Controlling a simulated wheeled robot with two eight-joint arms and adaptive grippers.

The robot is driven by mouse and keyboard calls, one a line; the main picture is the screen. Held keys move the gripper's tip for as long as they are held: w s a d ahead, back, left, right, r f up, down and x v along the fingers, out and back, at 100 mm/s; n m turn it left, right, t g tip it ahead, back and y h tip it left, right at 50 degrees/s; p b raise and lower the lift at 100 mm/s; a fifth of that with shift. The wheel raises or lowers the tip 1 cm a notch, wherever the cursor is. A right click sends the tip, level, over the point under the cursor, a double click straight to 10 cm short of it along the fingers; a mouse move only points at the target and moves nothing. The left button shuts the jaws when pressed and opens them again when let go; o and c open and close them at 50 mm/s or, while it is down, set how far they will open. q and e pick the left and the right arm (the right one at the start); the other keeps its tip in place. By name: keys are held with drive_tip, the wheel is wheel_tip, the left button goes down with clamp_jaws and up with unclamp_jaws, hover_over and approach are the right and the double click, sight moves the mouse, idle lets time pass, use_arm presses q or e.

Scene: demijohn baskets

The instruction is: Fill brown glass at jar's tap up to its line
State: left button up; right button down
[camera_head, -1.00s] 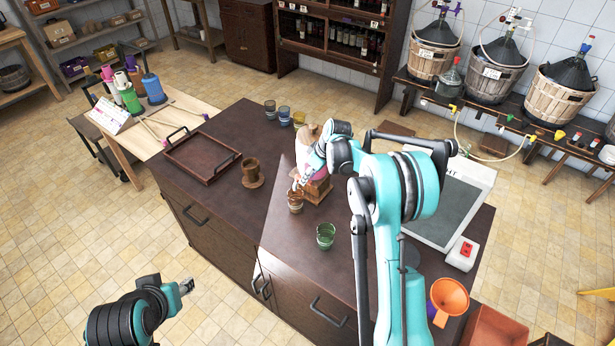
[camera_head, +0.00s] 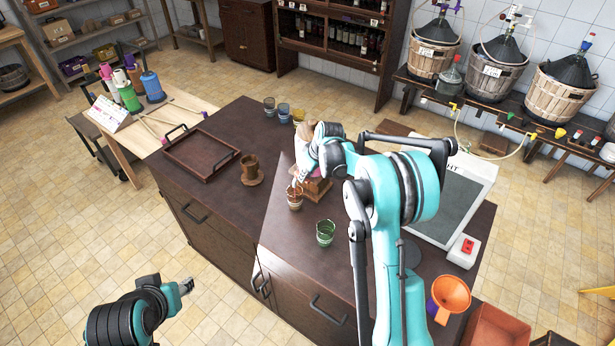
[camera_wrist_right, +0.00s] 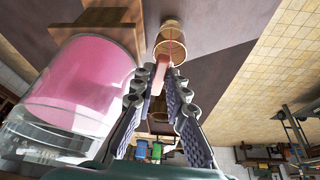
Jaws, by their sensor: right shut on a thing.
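The jar (camera_wrist_right: 85,80) of pink liquid fills the left of the right wrist view. In the head view my right arm mostly hides it above its wooden stand (camera_head: 318,190). The brown glass (camera_head: 294,202) stands on the counter at the jar's front; the right wrist view shows it (camera_wrist_right: 171,46) just beyond my fingertips. My right gripper (camera_head: 298,182) is shut on a reddish piece (camera_wrist_right: 158,78), which looks like the tap's lever. The glass's line and liquid level cannot be made out. My left gripper (camera_head: 187,286) hangs off the counter's left side, its fingers too small to judge.
A green glass (camera_head: 325,233) stands near the brown one. A brown cup (camera_head: 249,166) and a tray (camera_head: 168,152) are to the left. Several coloured glasses (camera_head: 284,112) stand behind. A white-framed device (camera_head: 482,172) and an orange funnel (camera_head: 452,293) are right.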

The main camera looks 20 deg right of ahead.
drive_tip(key=shift+s+a+m+h, duration=0.1)
drive_tip(key=shift+a+m+h, duration=0.2)
drive_tip(key=shift+m, duration=0.4)
drive_tip(key=c, duration=1.5)
unclamp_jaws()
drive_tip(key=shift+c, duration=0.2)
drive_tip(key=shift+r, duration=0.15)
drive_tip(key=v, duration=1.1)
drive_tip(key=shift+s+r, duration=0.3)
drive_tip(key=shift+d, duration=0.1)
